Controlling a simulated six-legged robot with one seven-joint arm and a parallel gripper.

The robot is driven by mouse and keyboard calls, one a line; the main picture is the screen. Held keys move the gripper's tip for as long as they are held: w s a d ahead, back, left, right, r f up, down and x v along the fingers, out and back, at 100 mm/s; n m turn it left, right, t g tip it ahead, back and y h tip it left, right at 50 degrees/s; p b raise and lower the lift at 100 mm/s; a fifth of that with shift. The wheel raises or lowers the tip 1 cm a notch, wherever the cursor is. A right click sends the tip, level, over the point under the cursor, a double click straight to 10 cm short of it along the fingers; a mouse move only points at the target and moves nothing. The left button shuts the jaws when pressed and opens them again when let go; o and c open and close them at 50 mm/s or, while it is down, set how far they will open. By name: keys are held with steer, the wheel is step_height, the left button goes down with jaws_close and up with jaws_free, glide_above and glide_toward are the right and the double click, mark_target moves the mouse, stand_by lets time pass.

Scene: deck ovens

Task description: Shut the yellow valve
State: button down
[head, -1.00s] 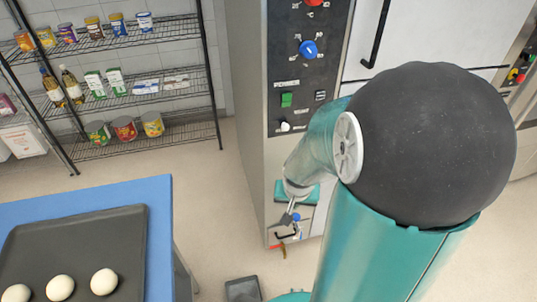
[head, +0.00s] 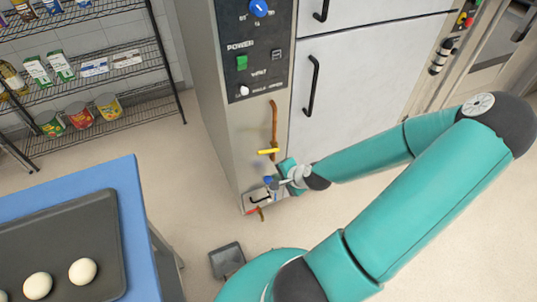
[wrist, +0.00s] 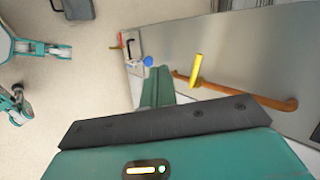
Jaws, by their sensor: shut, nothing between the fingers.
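The yellow valve (head: 268,151) is a short yellow bar handle on a copper pipe (head: 274,118) low on the oven's front panel. The handle lies crosswise to the pipe. In the wrist view the yellow handle (wrist: 196,70) stands out to the right of my gripper (wrist: 158,84), apart from it. In the head view my gripper (head: 279,183) is just below the yellow handle, close to the panel. It is shut and empty. Its fingertips are small and partly lost against the fittings behind them.
A blue knob (head: 268,180) and a small metal box (head: 264,198) with a black handle and red part sit below the valve. A blue table (head: 138,190) with a dough tray (head: 112,235) stands at left. A grey pedal-like object (head: 227,260) lies on the floor.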

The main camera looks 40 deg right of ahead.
mark_target(264, 153)
steer(key=d+r+m+t+h, duration=0.2)
steer(key=d+r+m+t, duration=0.1)
steer(key=d+m, duration=0.15)
steer(key=x, duration=1.4)
steer(key=shift+w+d+f, duration=0.1)
steer(key=shift+w+d, duration=0.05)
steer(key=shift+w, duration=0.1)
steer(key=shift+w+a+f+n+h, duration=0.15)
steer(key=shift+a+f+n+h, duration=0.2)
steer(key=shift+f+n+h, duration=0.35)
steer(key=shift+r+m, duration=0.25)
steer(key=shift+r, duration=0.5)
